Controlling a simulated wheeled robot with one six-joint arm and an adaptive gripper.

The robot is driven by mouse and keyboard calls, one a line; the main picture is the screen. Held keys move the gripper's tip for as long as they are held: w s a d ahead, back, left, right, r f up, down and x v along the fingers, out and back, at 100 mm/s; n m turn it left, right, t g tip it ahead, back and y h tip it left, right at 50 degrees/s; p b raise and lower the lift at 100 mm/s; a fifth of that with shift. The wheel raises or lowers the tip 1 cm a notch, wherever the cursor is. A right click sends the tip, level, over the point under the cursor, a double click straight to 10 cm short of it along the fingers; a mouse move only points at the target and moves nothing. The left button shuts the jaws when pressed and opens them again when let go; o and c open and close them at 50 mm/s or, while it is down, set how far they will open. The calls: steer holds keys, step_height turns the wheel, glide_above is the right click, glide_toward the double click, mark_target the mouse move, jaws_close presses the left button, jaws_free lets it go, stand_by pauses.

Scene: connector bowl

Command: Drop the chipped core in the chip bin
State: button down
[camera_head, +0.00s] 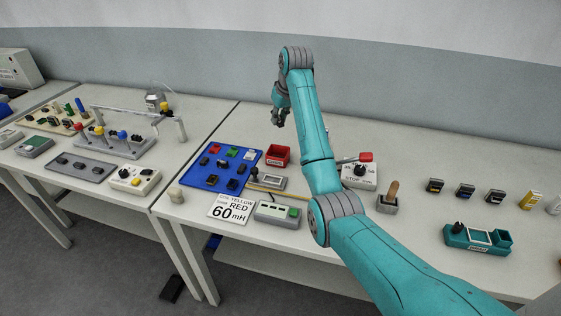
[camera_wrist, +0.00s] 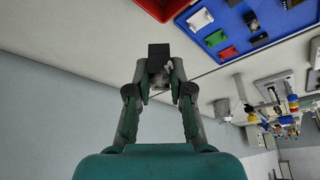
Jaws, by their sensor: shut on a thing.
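My gripper (camera_head: 278,119) is raised above the back of the middle table. In the wrist view my gripper (camera_wrist: 159,78) is shut on a small dark core (camera_wrist: 159,51), with a paler grey patch between the fingertips. I cannot tell whether that patch is a chip. The core is hard to make out in the head view. A red open bin (camera_head: 278,155) with a small label stands on the table, in front of and below my gripper. In the wrist view the red bin (camera_wrist: 160,8) is cut off by the top edge, beyond the core and apart from it.
A blue tray (camera_head: 199,180) with several coloured and dark parts lies left of the bin. A sign (camera_head: 233,208), a meter box (camera_head: 278,214) and a stop box (camera_head: 359,175) stand around. Bare table lies behind the bin. My arm hides part of the table.

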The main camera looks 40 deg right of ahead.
steer(key=shift+s+d+f, duration=0.1)
steer(key=shift+d+f, duration=0.1)
steer(key=shift+f, duration=0.75)
steer(key=shift+s+d+f, duration=0.1)
steer(key=shift+d+f, duration=0.05)
steer(key=shift+f, duration=0.85)
steer(key=shift+s+d+f, duration=0.1)
steer(key=shift+d+f, duration=0.1)
steer(key=shift+f, duration=0.75)
steer(key=c, duration=1)
jaws_free()
steer(key=shift+o, duration=0.2)
steer(key=shift+r, duration=0.1)
steer(key=v, duration=0.7)
steer(key=shift+s+a+r, duration=0.1)
